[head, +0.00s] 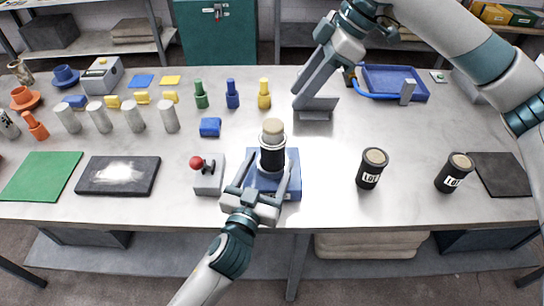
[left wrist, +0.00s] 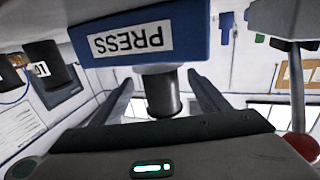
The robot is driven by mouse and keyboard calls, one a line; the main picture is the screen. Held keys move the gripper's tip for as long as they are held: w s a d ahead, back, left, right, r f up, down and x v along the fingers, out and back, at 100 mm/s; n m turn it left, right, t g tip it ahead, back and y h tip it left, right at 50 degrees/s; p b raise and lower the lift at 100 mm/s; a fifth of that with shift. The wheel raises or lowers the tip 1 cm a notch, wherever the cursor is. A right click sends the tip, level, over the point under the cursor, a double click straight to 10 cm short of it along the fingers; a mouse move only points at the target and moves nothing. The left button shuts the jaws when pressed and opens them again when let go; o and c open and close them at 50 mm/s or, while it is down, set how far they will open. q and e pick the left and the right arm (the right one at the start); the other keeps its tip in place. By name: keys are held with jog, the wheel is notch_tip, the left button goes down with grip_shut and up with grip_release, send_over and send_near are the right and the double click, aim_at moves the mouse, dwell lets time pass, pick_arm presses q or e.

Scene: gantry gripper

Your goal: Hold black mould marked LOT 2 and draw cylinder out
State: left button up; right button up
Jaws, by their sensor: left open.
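A black mould (head: 271,158) with a pale ring stands on the blue press (head: 293,186); a tan-topped cylinder (head: 272,126) sticks up from it. No label on this mould faces the head view. My left gripper (head: 264,176) is open, its fingers on either side of the mould. The left wrist view shows the dark mould (left wrist: 162,96) between the fingers, with gaps. Two black moulds (head: 370,170) (head: 454,174) with tan tops stand at right; their labels read LOT, the numbers unclear. My right gripper (head: 314,82) is at the back, over a grey plate; its finger opening is unclear.
A control box (head: 207,178) with a red knob stands close left of my left gripper. A blue block (head: 210,127) lies behind it. Grey cylinders and coloured bottles fill the left. A blue tray (head: 394,82) is at the back right. The table between press and right moulds is clear.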

aim_at(268, 165)
pick_arm(q)
jog(key=shift+x, duration=1.55)
jog(key=shift+c, duration=0.4)
jog(key=c, duration=1)
jog(key=shift+c, duration=0.3)
pick_arm(e)
jog(key=o, duration=0.7)
jog(key=shift+o, duration=0.3)
jog(key=shift+a, duration=0.45)
jog(key=a+m+h, duration=0.1)
jog(key=h, duration=0.1)
jog(key=a+r+m+h, duration=0.1)
jog(key=a+m+h, duration=0.1)
jog(key=a+r+m+h, duration=0.1)
jog(key=a+m, duration=0.1)
jog(key=shift+a+h, duration=0.1)
jog(key=shift+h, duration=0.3)
